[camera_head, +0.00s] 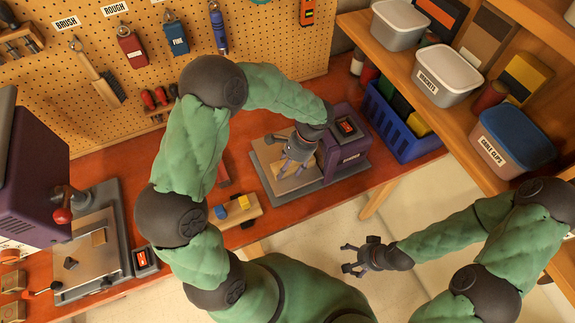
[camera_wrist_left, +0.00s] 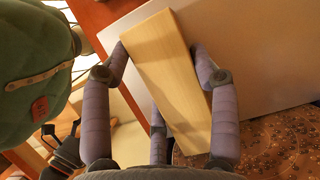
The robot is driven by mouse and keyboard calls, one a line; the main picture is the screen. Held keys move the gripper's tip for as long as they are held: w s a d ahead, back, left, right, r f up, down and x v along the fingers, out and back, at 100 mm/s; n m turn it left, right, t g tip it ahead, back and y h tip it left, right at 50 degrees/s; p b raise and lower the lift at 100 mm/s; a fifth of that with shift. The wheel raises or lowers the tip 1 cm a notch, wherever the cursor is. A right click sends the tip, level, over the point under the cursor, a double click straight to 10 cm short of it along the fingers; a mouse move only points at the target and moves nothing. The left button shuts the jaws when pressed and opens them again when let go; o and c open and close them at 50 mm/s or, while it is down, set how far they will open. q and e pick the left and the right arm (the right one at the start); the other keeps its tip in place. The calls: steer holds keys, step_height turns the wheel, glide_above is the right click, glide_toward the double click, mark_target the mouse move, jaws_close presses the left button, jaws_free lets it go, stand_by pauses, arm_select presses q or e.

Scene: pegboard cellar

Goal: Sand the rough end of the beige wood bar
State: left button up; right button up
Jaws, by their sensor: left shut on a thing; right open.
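The beige wood bar (camera_wrist_left: 165,72) lies between the fingers of my left gripper (camera_wrist_left: 160,70) in the left wrist view. The gripper is shut on it, and the bar's near end is partly hidden by the hand. In the head view, my left gripper (camera_head: 291,166) is low over the pale plate (camera_head: 266,152) of a purple machine (camera_head: 344,152), and mostly hides the bar. In the wrist view, the far end is over the pale plate (camera_wrist_left: 235,50); I cannot tell if it touches. Its roughness is unclear. My right gripper (camera_head: 358,259) is open and empty above the floor.
A blue crate (camera_head: 398,122) stands to the right. Another purple machine (camera_head: 35,170) is at the left. A brown speckled surface (camera_wrist_left: 270,140) shows in the wrist view.

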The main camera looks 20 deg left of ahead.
mark_target(276, 168)
arm_select(q)
steer(key=shift+w+a, duration=0.45)
stand_by(1.0)
steer(key=shift+s+d, duration=0.45)
steer(key=shift+d, duration=0.05)
stand_by(0.8)
steer(key=shift+w+a, duration=0.45)
stand_by(1.0)
steer(key=shift+s+a, duration=0.1)
steer(key=shift+s+a+p, duration=0.35)
steer(key=shift+s+a, duration=0.85)
steer(key=shift+s, duration=0.25)
steer(key=shift+r+p, duration=3.35)
steer(key=shift+r, duration=1.2)
